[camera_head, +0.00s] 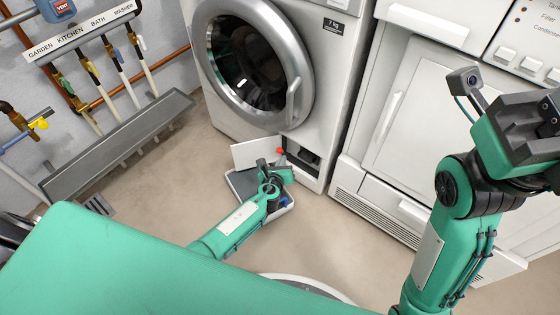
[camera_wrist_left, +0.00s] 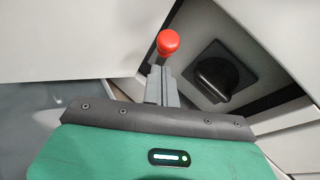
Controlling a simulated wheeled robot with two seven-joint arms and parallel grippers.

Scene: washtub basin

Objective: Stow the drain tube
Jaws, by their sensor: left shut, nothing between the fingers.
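The drain tube shows by its red end (camera_head: 280,151) at the open service recess low on the front of the washing machine (camera_head: 262,70). In the left wrist view the red end (camera_wrist_left: 168,42) sits just beyond my fingertips, its stem running down behind them. My left gripper (camera_wrist_left: 161,84) is shut and empty, close to the red end; whether it touches it I cannot tell. It also shows in the head view (camera_head: 272,166), in front of the recess. A black filter knob (camera_wrist_left: 215,78) is to the right. My right gripper (camera_head: 525,118) is raised at the right; its fingertips are unclear.
A white flap (camera_head: 255,152) stands open left of the recess. A shallow grey tray (camera_head: 240,186) lies on the floor below, with something blue (camera_head: 284,201) at its right. A white appliance (camera_head: 385,190) stands close on the right.

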